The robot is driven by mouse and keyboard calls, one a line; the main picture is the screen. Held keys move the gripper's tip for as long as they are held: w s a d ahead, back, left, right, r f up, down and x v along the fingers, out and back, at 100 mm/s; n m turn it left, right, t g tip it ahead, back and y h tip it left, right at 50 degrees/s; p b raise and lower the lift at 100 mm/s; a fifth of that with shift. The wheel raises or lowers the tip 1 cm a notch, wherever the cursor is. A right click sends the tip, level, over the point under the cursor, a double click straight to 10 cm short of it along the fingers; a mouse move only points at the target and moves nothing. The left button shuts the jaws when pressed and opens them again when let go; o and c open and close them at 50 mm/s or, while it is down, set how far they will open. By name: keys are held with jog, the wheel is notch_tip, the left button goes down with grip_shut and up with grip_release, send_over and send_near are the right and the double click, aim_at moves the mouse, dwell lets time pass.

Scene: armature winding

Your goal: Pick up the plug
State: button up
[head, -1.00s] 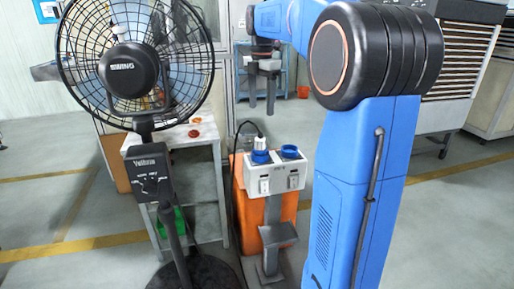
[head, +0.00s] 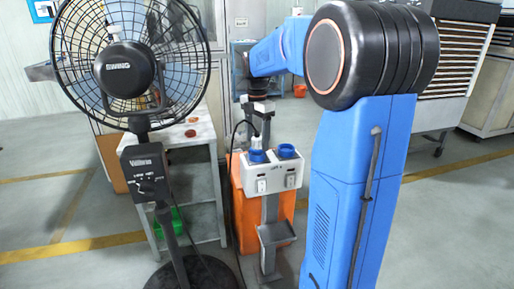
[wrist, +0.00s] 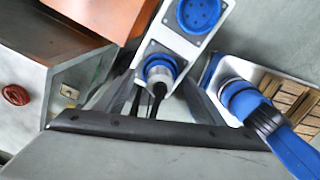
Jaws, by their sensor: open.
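The plug (head: 257,142) is a pale cylinder with a black cable. It stands upright in the left blue socket of the white socket box (head: 279,178). My gripper (head: 259,131) hangs directly over the plug, pointing down, with its fingers apart. In the wrist view the plug (wrist: 160,72) shows between the two dark fingers of my gripper (wrist: 154,92), with its cable running back toward the palm. I cannot tell whether the fingers touch the plug. The second blue socket (wrist: 199,13) is empty.
A black standing fan (head: 126,70) is close on the left, in front of a grey table (head: 190,136) with small red parts. An orange box (head: 240,205) stands behind the socket post (head: 269,215).

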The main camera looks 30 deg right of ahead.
jog(key=shift+f, duration=1.1)
jog(key=c, duration=1.2)
